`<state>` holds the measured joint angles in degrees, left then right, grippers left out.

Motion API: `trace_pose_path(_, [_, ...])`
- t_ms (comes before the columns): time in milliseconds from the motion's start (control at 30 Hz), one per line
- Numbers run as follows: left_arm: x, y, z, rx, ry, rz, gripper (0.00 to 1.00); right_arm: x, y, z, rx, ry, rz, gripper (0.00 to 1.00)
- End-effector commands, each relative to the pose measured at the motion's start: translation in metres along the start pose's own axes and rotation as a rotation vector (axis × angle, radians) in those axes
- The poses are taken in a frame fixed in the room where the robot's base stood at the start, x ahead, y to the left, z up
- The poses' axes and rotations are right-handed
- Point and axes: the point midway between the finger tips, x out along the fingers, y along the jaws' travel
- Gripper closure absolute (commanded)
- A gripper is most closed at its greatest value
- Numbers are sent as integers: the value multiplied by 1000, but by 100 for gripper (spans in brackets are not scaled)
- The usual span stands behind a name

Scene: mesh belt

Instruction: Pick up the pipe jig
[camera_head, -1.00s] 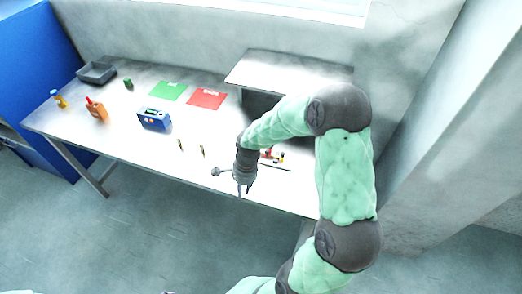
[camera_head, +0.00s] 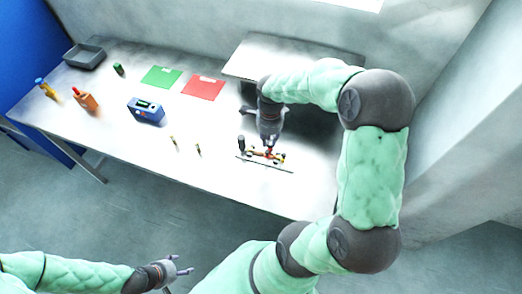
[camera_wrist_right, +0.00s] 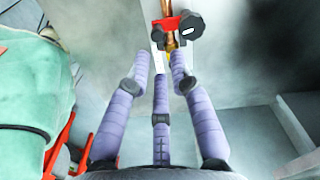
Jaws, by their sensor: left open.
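The pipe jig (camera_head: 264,155) lies near the right end of the table. It has a thin dark bar along its front, with red, yellow and dark fittings. In the right wrist view, a red part with a dark round knob and a brass-coloured pipe (camera_wrist_right: 171,42) shows just beyond the fingertips. My right gripper (camera_head: 268,146) points down over the jig and hides part of it. Its fingers (camera_wrist_right: 160,68) are apart, with nothing visibly clamped between them. My left gripper (camera_head: 186,268) is open and empty, in front of the table, low in the head view.
A raised shelf (camera_head: 290,58) stands behind the jig. Two small brass pieces (camera_head: 185,146) stand left of it. A blue device (camera_head: 146,110), green sheet (camera_head: 161,77), red sheet (camera_head: 203,88), orange bottle (camera_head: 85,99) and grey tray (camera_head: 84,57) are further left.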

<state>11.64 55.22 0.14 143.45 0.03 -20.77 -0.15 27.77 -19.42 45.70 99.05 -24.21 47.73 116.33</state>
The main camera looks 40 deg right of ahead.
Motion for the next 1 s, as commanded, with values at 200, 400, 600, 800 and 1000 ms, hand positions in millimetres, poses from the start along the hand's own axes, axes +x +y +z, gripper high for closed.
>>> trace_pose_path(200, [5, -2, 0, 0, 0, 0, 31, 25, 0, 0, 0, 1, 0, 77])
trace_pose_path(400, [6, -2, 0, 1, 0, 0, 31, 34, 0, 1, -1, 0, 1, 77])
trace_pose_path(600, [12, -4, -1, 0, 0, 0, 31, 61, 2, 4, -3, 1, 2, 77])
trace_pose_path(800, [15, -5, -1, 1, 0, 0, 31, 79, 1, 4, 0, -1, -2, 77])
trace_pose_path(1000, [14, -5, -1, 1, 0, 0, 31, 78, 1, 4, -1, -1, -2, 80])
